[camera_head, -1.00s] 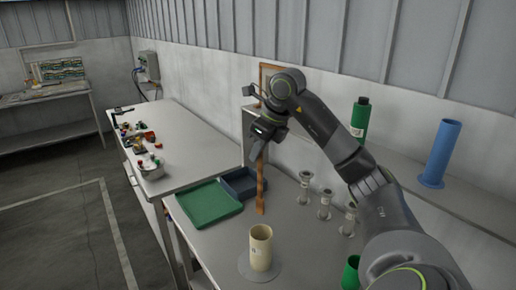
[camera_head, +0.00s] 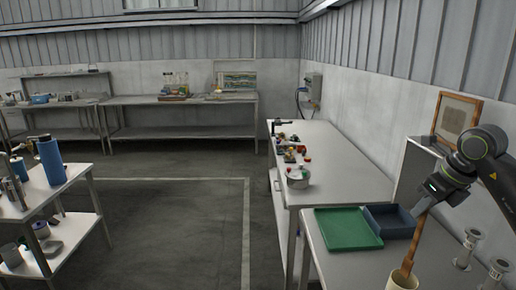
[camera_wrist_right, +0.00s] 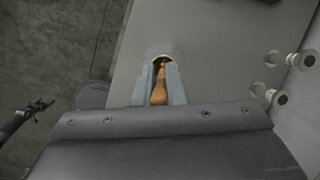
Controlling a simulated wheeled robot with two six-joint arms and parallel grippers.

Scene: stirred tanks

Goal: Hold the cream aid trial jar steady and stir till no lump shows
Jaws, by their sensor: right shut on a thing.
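The cream jar (camera_head: 401,282) stands at the bottom edge of the head view, cut off by the frame. My right gripper (camera_head: 428,203) is above it, shut on a brown wooden paddle (camera_head: 411,250). The paddle slants down and its lower end is inside the jar's mouth. In the right wrist view the gripper fingers (camera_wrist_right: 159,86) close on the paddle (camera_wrist_right: 159,90), with the jar's rim (camera_wrist_right: 163,57) just beyond. The jar's contents are hidden, so I cannot tell about lumps. My left gripper is not seen in the head view.
A green tray (camera_head: 345,229) and a dark blue bin (camera_head: 391,221) lie left of the paddle. Small grey flanged stands (camera_head: 468,247) are close on the right. A bench with small items and a bowl (camera_head: 298,177) extends behind. Open floor lies to the left.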

